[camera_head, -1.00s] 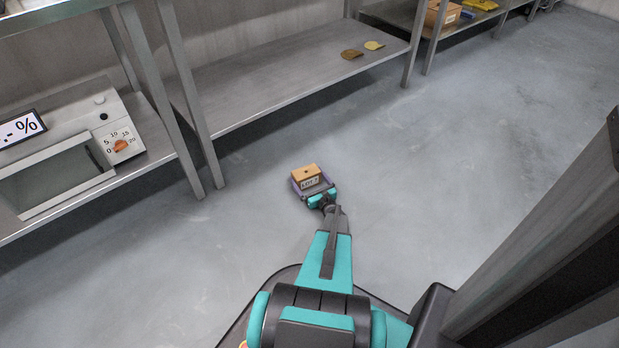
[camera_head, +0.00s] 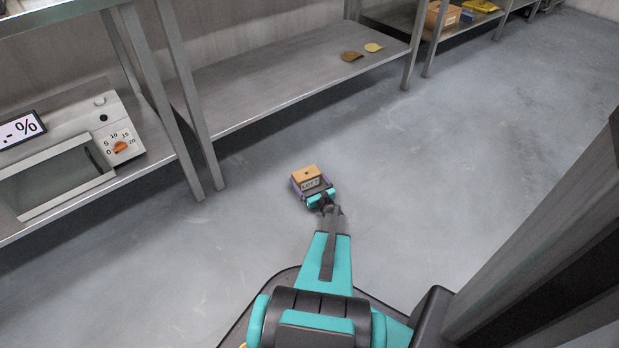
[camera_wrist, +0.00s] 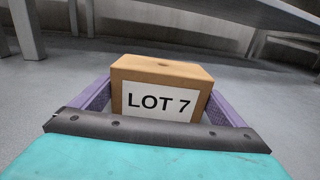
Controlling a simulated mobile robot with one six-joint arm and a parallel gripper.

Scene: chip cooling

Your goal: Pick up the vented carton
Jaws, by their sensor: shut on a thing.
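The vented carton (camera_head: 306,174) is a small orange-brown box with a hole in its top and a white label. In the wrist view the carton (camera_wrist: 163,72) shows the label "LOT 7" facing me. My gripper (camera_head: 311,182) is shut on the carton, out in front of my arm above the grey floor. In the wrist view its purple fingers (camera_wrist: 95,97) stand along both sides of the carton. The carton sits upright. Its far side and underside are hidden.
At left, a lower shelf holds an oven-like device (camera_head: 62,170) with an orange dial and a percent display. Another shelf at the back holds a box (camera_head: 442,14) and a yellow item. The floor right of centre is clear.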

